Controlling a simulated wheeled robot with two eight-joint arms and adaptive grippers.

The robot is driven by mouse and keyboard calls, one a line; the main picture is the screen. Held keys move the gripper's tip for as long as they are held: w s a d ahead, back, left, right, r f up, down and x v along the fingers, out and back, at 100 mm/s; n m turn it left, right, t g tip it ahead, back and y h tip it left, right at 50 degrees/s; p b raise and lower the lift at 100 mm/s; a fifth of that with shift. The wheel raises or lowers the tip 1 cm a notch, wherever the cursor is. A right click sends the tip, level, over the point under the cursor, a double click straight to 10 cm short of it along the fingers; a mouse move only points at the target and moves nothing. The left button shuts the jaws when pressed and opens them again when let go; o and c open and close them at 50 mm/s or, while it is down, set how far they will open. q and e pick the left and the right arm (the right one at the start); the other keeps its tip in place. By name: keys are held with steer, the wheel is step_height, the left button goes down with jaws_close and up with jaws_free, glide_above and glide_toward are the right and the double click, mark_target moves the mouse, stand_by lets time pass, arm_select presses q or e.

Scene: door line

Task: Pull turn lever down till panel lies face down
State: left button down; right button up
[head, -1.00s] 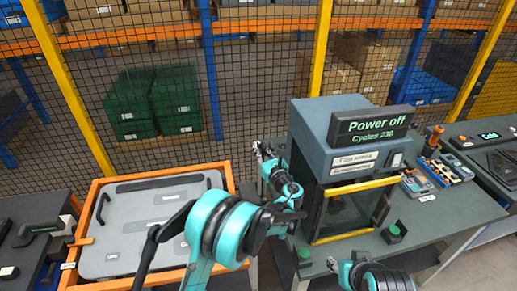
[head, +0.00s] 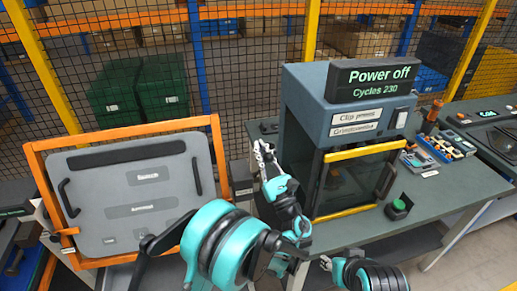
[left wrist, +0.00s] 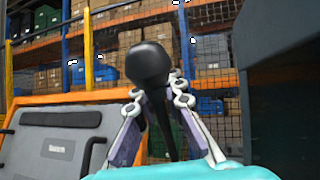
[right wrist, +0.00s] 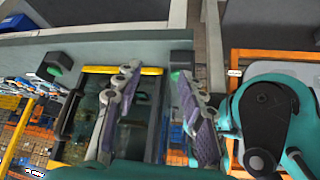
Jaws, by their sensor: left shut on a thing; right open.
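The grey panel (head: 140,215) sits in an orange frame (head: 37,165) at the left of the head view. It leans up steeply, far edge raised, with a face bearing labels and black handles toward me. My left gripper (head: 263,152) is right of the frame, fingers upward. In the left wrist view it is shut on the turn lever, whose black knob (left wrist: 150,64) stands up between the fingers; the panel (left wrist: 58,148) is left of it. The lever is hard to make out in the head view. My right gripper (right wrist: 155,82) is open and empty.
A press (head: 330,105) with a "Power off" display (head: 372,76) stands on a bench close to the right of my left gripper. A green button (head: 399,206) sits on that bench. A mesh fence (head: 235,75) runs behind, with shelving beyond.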

steer(key=shift+f, duration=0.3)
